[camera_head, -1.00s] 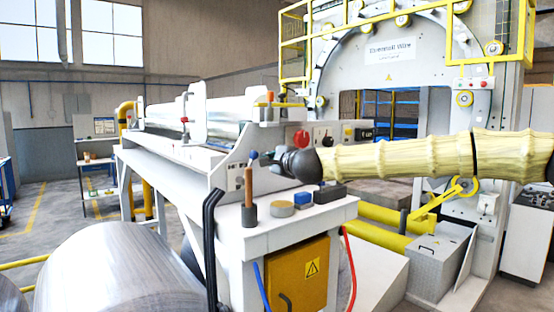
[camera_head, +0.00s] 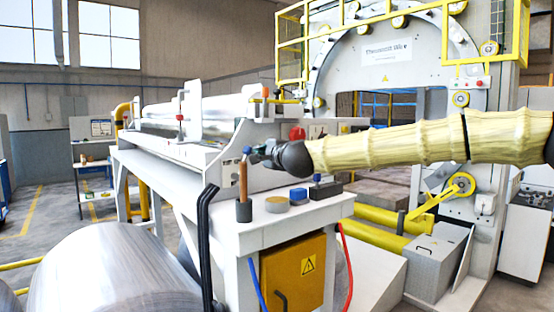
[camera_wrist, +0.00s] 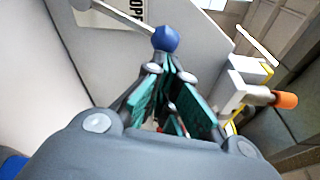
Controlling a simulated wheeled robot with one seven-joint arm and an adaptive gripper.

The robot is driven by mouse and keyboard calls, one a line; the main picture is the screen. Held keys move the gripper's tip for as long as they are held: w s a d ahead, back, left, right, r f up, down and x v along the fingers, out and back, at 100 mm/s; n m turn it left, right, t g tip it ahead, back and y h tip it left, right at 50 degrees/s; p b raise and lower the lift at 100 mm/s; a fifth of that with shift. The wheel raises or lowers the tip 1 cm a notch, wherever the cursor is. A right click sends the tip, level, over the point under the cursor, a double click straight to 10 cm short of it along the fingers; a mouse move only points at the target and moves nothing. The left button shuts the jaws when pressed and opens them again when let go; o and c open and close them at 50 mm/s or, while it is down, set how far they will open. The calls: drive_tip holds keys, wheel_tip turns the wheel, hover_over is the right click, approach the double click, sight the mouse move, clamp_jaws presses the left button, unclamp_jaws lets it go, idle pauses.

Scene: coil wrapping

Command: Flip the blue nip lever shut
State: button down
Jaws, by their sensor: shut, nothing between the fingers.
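The blue nip lever shows in the wrist view as a round blue knob (camera_wrist: 165,39) on a thin metal rod that runs to the upper left, across a label reading "OPE". In the head view the blue knob (camera_head: 247,151) is small, at the near end of the white machine, just left of my gripper (camera_head: 262,153). In the wrist view my gripper (camera_wrist: 167,74) has its green-padded fingers shut and empty, with the tips just below the knob. I cannot tell whether they touch it. The lever's pivot is out of the wrist view.
On the white ledge below stand a dark cup with a brown handle (camera_head: 243,183), a round tin (camera_head: 277,204), a blue block (camera_head: 298,195) and a dark box (camera_head: 326,189). An orange-tipped part (camera_wrist: 286,100) sits right of my fingers. A large metal roll (camera_head: 110,270) lies at front left.

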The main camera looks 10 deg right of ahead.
drive_tip(key=shift+s+a+r+n, duration=0.1)
drive_tip(key=shift+a+r+n, duration=0.2)
drive_tip(key=shift+n, duration=0.1)
drive_tip(key=shift+f, duration=0.1)
drive_tip(key=s+d+b, duration=0.4)
drive_tip(key=s+d, duration=0.2)
drive_tip(key=s, duration=0.4)
drive_tip(key=shift+f, duration=0.15)
idle(0.4)
drive_tip(key=shift+d, duration=0.15)
